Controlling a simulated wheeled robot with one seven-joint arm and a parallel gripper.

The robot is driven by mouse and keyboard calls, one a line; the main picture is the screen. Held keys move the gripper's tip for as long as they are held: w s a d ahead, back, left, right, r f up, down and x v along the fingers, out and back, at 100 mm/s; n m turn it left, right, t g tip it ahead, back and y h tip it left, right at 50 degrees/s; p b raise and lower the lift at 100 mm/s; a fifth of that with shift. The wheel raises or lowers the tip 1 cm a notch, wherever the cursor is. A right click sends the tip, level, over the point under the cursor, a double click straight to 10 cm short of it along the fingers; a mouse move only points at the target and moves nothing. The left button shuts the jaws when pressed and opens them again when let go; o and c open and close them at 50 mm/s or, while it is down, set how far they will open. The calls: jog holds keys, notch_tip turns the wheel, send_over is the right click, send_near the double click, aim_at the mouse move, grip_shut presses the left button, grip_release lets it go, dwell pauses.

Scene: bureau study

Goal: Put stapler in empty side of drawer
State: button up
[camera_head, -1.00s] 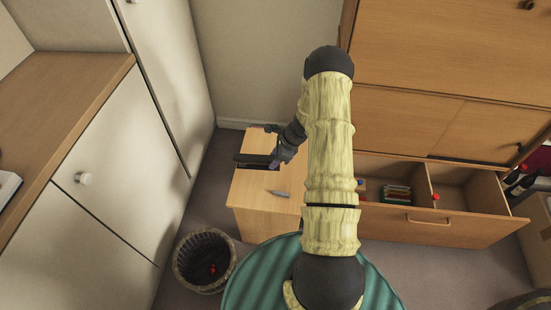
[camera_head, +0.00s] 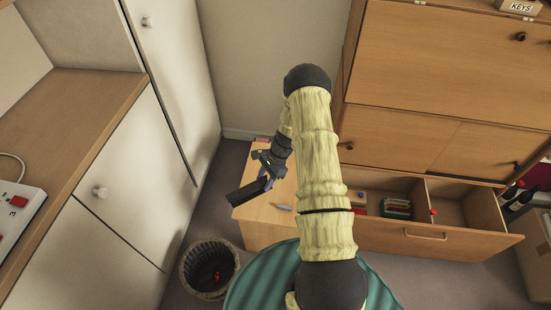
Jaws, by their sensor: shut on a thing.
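My gripper (camera_head: 266,179) is shut on the stapler (camera_head: 246,194), a long dark object. It holds the stapler tilted near the left edge of the small wooden cabinet (camera_head: 262,236); the exact height is hard to tell. The open drawer (camera_head: 470,246) is to the right, beyond my arm, in the large wooden bureau. A divider splits it. The left compartment holds several items, including a green-and-white stack (camera_head: 396,208), and is partly hidden by my arm.
A grey pen-like object (camera_head: 281,207) lies on the small cabinet. A wicker basket (camera_head: 208,268) stands on the floor at left. White cupboards and a wooden counter (camera_head: 75,100) line the left side. Bottles (camera_head: 521,197) and a box stand right of the drawer.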

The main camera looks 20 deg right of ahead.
jog(key=s+a+r+n+g+h+p, duration=0.4)
jog(key=n+p, duration=0.7)
jog(key=n, duration=0.5)
jog(key=s+a+r+h, duration=0.1)
jog(key=s+a+r, duration=0.1)
jog(key=a, duration=0.1)
jog(key=shift+s+n+g+p, duration=0.2)
jog(key=shift+n+g+p, duration=0.2)
jog(key=shift+a+r, duration=0.1)
